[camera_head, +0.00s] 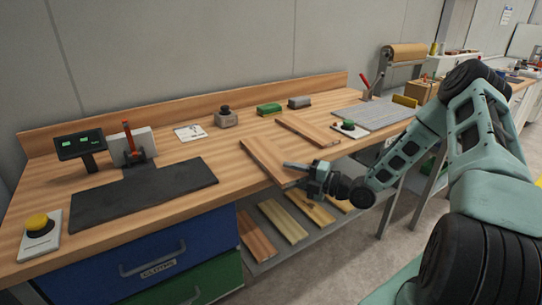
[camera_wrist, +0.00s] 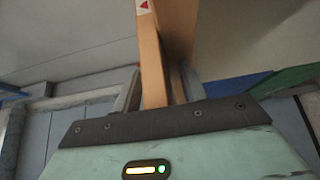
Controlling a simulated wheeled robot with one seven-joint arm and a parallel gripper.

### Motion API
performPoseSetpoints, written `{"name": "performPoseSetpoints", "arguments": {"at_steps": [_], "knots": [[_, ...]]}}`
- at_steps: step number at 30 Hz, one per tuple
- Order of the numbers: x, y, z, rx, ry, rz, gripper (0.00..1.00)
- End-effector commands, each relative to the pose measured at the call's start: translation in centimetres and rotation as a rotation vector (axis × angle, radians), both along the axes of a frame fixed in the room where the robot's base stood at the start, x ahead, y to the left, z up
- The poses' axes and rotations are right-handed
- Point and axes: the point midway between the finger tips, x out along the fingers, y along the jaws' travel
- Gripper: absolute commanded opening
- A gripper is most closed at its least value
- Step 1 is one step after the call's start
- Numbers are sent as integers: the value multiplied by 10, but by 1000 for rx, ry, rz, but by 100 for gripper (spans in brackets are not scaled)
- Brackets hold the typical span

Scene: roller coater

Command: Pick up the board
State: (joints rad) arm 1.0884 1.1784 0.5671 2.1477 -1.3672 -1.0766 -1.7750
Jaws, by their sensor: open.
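A flat light-wood board (camera_head: 264,158) lies on the workbench, its near end at the front edge. A second wood board (camera_head: 308,130) lies behind it to the right. My gripper (camera_head: 298,173) is at the near end of the first board, with one grey finger showing above the wood. In the wrist view, a wood strip (camera_wrist: 152,65) with a red triangle mark runs between the two open fingers (camera_wrist: 160,92). The fingers stand apart on either side of it. I cannot tell whether either finger touches it.
Several boards (camera_head: 283,222) lie on a shelf under the wooden workbench (camera_head: 230,145).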

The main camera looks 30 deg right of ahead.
Motion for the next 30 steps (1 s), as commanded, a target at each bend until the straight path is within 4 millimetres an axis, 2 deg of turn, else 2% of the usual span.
{"name": "performPoseSetpoints", "arguments": {"at_steps": [5, 9, 10, 23, 30], "knots": [[0, 0, -1, -1, 1, -1, 42], [0, 0, -1, -1, 1, 0, 3], [0, 0, -1, -1, 1, 0, 0], [0, 0, 5, -1, -2, 0, 0], [0, 0, 31, -4, -4, 1, 0]]}}
